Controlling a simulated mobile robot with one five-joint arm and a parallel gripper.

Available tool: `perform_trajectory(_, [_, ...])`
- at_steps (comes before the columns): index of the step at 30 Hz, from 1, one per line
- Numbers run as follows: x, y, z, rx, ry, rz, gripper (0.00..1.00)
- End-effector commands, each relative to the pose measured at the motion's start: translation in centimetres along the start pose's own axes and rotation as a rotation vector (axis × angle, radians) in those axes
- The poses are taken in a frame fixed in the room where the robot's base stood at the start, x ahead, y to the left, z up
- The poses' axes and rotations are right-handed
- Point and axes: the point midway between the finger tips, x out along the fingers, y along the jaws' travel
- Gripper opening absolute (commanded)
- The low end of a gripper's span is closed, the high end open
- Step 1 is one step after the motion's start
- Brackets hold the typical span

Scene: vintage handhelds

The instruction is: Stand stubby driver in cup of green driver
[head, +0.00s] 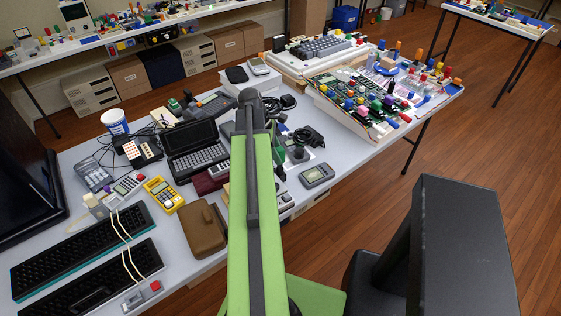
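I cannot pick out the stubby driver or the green driver with its cup for certain. Many small coloured upright pieces (388,102) stand on the circuit boards at the right end of the table, too small to tell apart. A small green piece (175,105) is near the back left of the table. My green arm reaches over the table's middle. My gripper is not visible; the arm's dark far end hides what lies beyond and below it.
The table (345,160) is crowded: keyboards (85,245) at front left, an open handheld computer (195,150), a yellow calculator (163,195), a brown case (203,228), a white-and-blue tub (115,122). A grey handheld (317,174) lies near the right edge, with some bare tabletop around it.

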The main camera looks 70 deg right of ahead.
Motion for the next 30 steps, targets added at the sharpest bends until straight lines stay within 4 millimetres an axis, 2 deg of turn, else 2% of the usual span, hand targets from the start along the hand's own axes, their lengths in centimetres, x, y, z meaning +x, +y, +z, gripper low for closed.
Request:
perform_trajectory(1, [0.0,0.0,0.0,0.0,0.0,0.0,0.33])
perform_trajectory(9, [0.0,0.0,0.0,0.0,0.0,0.0,0.0])
perform_trajectory(17, [-0.3,0.0,0.1,0.0,0.001,0.001,0.0])
perform_trajectory(30, [-2.8,0.0,0.9,0.0,0.001,0.001,0.0])
